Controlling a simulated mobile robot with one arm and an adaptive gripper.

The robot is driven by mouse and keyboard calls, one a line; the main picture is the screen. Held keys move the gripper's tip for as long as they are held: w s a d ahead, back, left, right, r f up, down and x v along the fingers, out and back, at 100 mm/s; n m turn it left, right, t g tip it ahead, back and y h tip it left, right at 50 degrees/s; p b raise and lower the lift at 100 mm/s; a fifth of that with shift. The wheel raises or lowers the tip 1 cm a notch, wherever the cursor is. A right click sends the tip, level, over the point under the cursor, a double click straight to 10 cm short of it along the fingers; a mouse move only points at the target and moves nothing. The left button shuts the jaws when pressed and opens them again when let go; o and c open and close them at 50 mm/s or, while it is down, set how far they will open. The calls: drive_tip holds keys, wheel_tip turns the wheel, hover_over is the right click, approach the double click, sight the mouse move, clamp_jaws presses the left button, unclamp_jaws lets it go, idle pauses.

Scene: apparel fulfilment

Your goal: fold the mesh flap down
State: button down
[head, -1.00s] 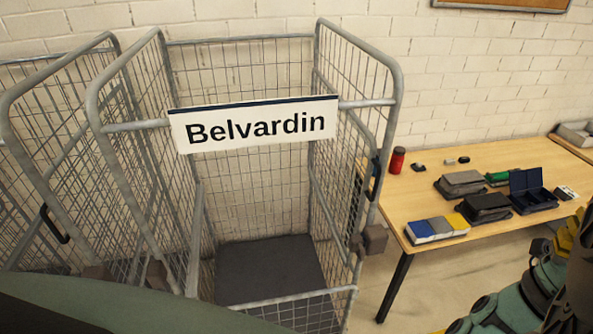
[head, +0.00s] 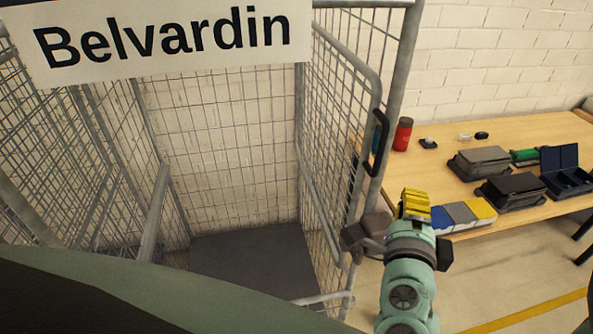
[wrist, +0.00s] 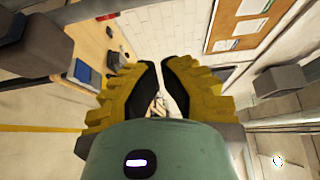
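The roll cage (head: 398,60) stands in front of me under a white "Belvardin" sign (head: 170,35). A mesh panel (head: 335,130) with a grey tube frame stands upright inside its right side; I cannot tell for sure whether this is the flap. A black hooked handle (head: 377,145) is at its right edge. My gripper (head: 415,192), with yellow fingers, is right of the cage, apart from the mesh, beside a grey-brown block (head: 368,232) on the cage frame. In the wrist view the black pads of my gripper (wrist: 160,68) nearly meet, with nothing visibly held.
A wooden table (head: 440,178) stands to the right, with a red can (head: 403,133), dark boxes (head: 510,193), an open blue case (head: 562,172) and blue, grey and yellow pieces (head: 463,214). A dark mat (head: 250,258) lies on the cage floor. A yellow line (head: 530,308) marks the floor.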

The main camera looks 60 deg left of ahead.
drive_tip(key=p+x, duration=0.3)
drive_tip(key=x, duration=0.7)
drive_tip(key=s+p, duration=0.1)
drive_tip(key=p, duration=0.1)
drive_tip(key=s+a+p, duration=0.1)
drive_tip(key=p, duration=0.1)
drive_tip(key=s+a+p, duration=0.1)
drive_tip(key=p, duration=0.1)
drive_tip(key=shift+s+r, duration=0.3)
drive_tip(key=shift+s, duration=0.05)
drive_tip(key=shift+d+f, duration=0.15)
